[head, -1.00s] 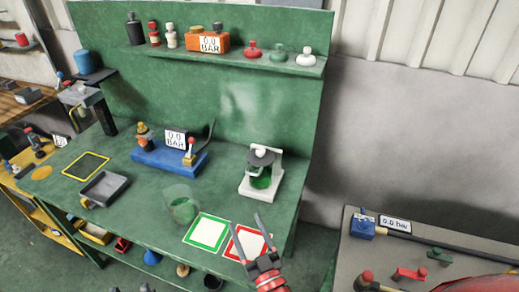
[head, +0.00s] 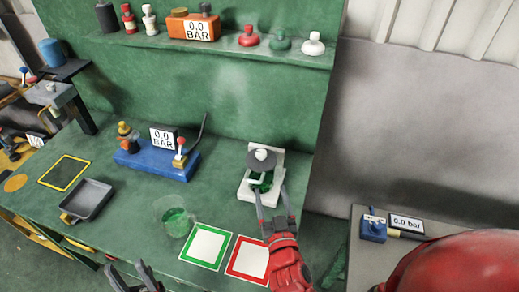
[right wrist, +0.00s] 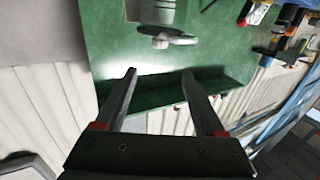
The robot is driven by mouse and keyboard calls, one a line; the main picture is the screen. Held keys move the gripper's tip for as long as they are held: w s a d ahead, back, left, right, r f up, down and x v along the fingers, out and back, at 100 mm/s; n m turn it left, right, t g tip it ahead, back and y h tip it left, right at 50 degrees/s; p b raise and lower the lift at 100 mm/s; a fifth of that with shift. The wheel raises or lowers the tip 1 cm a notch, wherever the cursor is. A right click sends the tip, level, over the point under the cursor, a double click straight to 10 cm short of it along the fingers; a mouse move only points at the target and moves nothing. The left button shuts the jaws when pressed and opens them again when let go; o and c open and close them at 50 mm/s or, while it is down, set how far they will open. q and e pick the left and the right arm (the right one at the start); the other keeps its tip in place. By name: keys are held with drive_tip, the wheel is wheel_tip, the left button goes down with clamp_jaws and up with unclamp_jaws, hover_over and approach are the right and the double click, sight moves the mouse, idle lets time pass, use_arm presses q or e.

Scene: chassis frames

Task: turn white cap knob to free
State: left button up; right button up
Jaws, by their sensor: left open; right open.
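A white stand (head: 247,188) on the green bench carries a grey disc with a white knob (head: 262,154) on top and a green part below. A white cap-shaped knob (head: 312,44) also sits at the right end of the shelf. My right gripper (head: 271,194) is open, just in front of the stand, its fingers overlapping the stand's lower front in the head view. In the right wrist view, the grey disc and pale knob (right wrist: 161,42) lie beyond the open, empty fingers. My left gripper (head: 132,272) is open and empty at the bench's front edge.
A green-framed card (head: 207,246) and a red-framed card (head: 248,260) lie in front of the stand. A clear cup (head: 175,222) and a blue gauge block (head: 160,165) stand left. Red (head: 248,37) and green (head: 280,40) knobs sit on the shelf.

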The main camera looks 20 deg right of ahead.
drive_tip(key=b, duration=0.1)
approach(262, 155)
drive_tip(key=w+p, duration=0.1)
drive_tip(key=w, duration=0.2)
drive_tip(key=w+d+p, duration=0.1)
drive_tip(key=w, duration=0.2)
drive_tip(key=w+p, duration=0.2)
drive_tip(key=w, duration=0.2)
drive_tip(key=shift+d, duration=0.25)
drive_tip(key=shift+w, duration=0.55)
clamp_jaws()
